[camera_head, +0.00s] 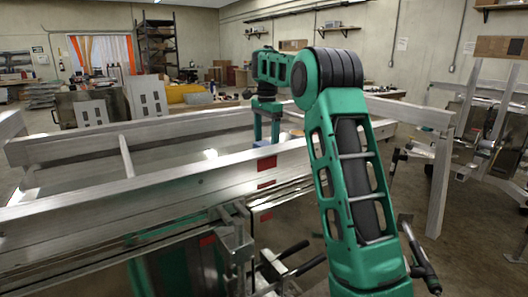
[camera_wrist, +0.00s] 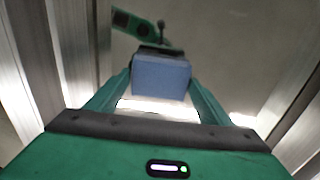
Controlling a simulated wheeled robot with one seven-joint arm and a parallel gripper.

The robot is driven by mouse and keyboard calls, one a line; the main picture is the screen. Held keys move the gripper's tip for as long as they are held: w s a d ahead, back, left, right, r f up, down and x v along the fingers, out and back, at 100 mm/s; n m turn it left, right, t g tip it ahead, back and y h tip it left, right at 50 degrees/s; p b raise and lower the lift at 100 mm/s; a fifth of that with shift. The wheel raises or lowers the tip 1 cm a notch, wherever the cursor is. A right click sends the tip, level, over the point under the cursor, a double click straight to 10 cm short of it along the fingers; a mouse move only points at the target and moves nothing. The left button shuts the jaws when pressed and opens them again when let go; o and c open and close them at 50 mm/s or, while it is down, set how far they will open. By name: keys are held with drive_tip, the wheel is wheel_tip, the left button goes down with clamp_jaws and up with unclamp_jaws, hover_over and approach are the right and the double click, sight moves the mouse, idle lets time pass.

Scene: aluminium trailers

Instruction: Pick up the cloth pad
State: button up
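The cloth pad (camera_wrist: 161,78) is a small blue block-like shape, between the ends of my two green fingers in the wrist view. My gripper (camera_wrist: 160,76) has its fingers apart, one along each side of the pad. Their tips reach the pad's sides in the picture, but whether they press on it cannot be told. In the head view my gripper (camera_head: 266,137) points down behind the near aluminium rail. A bit of blue, likely the pad, shows at its tips, and the rail hides what lies lower.
Aluminium rails (camera_head: 165,185) of a trailer frame run close in front of and behind my gripper. Another metal trailer part (camera_head: 490,130) stands at the right. Shelves (camera_head: 155,45) and a cluttered bench are far back. Bare floor (camera_head: 445,225) shows at the right.

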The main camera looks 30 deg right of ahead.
sight(265, 144)
drive_tip(key=shift+c, duration=1)
drive_tip(key=shift+r, duration=0.15)
drive_tip(key=shift+r, duration=0.65)
drive_tip(key=r, duration=0.3)
drive_tip(key=shift+w+a, duration=0.1)
drive_tip(key=shift+a, duration=0.1)
drive_tip(key=a+r, duration=0.6)
drive_tip(key=a, duration=0.5)
drive_tip(key=shift+s+a+r, duration=0.15)
drive_tip(key=shift+s+r, duration=0.1)
drive_tip(key=shift+s, duration=0.15)
drive_tip(key=shift+o, duration=1.2)
drive_tip(key=shift+c, duration=0.7)
